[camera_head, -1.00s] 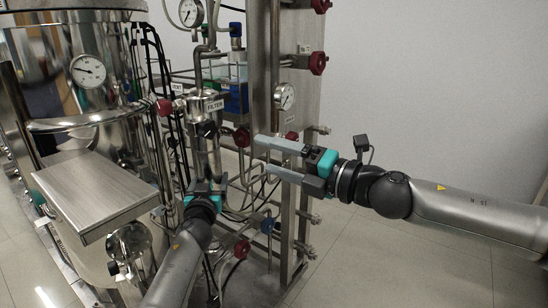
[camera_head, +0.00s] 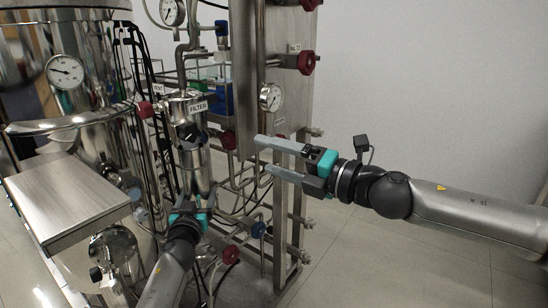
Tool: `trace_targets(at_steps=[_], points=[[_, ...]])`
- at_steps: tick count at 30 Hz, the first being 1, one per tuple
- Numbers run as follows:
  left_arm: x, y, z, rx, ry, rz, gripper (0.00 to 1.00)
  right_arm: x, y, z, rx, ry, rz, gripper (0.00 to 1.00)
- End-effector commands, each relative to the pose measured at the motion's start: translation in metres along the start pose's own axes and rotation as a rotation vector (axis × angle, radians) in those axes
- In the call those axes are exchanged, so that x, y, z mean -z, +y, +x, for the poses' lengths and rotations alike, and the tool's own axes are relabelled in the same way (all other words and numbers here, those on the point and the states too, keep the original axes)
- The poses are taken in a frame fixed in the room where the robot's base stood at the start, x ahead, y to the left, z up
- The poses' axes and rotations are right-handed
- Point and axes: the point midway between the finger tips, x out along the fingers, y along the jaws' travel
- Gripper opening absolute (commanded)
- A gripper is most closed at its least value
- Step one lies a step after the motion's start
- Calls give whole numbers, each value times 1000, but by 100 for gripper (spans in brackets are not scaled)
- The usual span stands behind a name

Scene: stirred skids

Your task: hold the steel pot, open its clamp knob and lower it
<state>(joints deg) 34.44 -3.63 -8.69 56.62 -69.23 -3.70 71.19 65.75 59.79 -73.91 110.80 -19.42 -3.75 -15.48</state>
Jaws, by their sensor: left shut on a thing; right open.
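The steel pot (camera_head: 196,172) is a shiny upright cylinder below the head labelled FILTER, left of centre. The black clamp knob (camera_head: 189,132) is on its front near the top. My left gripper (camera_head: 191,203) is shut on the pot's lower part, reaching up from below; its jaws hide part of it. I cannot tell whether the pot's top still touches the head. My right gripper (camera_head: 264,154) is open and empty, pointing left, to the right of the pot and knob and apart from them.
A large steel tank with a gauge (camera_head: 66,72) and a metal box (camera_head: 68,195) stand at left. A steel post (camera_head: 245,80), red knobs (camera_head: 307,62), a gauge (camera_head: 270,97) and thin pipes crowd the area behind the pot. The floor at right is clear.

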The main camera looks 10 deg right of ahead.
Motion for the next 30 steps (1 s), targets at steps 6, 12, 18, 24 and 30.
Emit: trace_targets(at_steps=[6, 12, 18, 24, 30], points=[[4, -3, -2, -4, 14, 1, 0, 0, 0, 0, 0, 0, 0, 82], [4, -3, -2, -4, 14, 1, 0, 0, 0, 0, 0, 0, 0, 82], [4, -2, -5, -4, 14, 1, 0, -1, 2, 0, 0, 0, 0, 82], [5, 4, -17, -5, 14, 0, 0, -4, 10, 0, 0, 0, 0, 82], [4, 10, -29, -4, 14, -2, 0, -7, 17, 0, 0, 0, 0, 82]])
